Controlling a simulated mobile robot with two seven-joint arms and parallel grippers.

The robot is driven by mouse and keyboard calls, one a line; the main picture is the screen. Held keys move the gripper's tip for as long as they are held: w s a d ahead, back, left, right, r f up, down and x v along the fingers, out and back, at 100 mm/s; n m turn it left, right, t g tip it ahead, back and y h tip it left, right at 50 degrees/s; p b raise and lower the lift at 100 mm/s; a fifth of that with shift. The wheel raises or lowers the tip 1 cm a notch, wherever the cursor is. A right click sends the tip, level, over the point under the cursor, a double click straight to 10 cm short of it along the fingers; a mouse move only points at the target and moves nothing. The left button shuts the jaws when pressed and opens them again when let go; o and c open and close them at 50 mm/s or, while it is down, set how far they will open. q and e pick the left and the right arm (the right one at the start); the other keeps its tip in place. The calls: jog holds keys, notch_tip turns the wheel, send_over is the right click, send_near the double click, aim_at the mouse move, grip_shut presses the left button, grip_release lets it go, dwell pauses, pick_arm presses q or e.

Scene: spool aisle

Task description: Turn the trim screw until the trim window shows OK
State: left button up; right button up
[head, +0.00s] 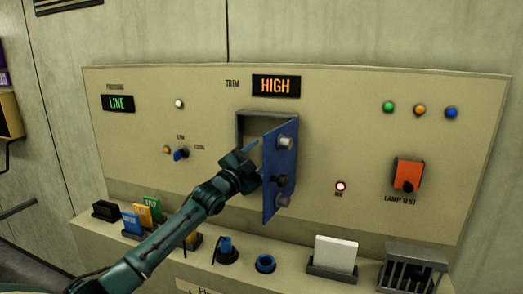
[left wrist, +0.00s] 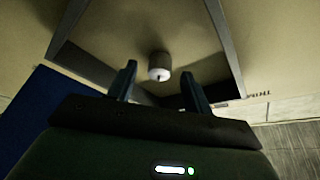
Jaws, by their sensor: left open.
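The trim window (head: 276,86) at the top of the panel reads HIGH in orange. Below it a blue door (head: 271,196) stands swung open from a recess (head: 255,121) in the panel. In the left wrist view the trim screw (left wrist: 159,66), a short pale cylinder with a lit end, stands inside the recess. My left gripper (left wrist: 160,84) is open, its two fingers on either side of the screw's line and apart from it. In the head view my left gripper (head: 246,160) is at the recess mouth beside the door; the screw is hidden there.
The open door carries several knobs and stands close right of my gripper. An orange lamp test switch (head: 407,174) is at right.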

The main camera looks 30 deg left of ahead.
pick_arm(q)
jog(key=shift+w+r, duration=0.15)
jog(key=shift+w, duration=0.5)
jog(key=shift+c, duration=0.2)
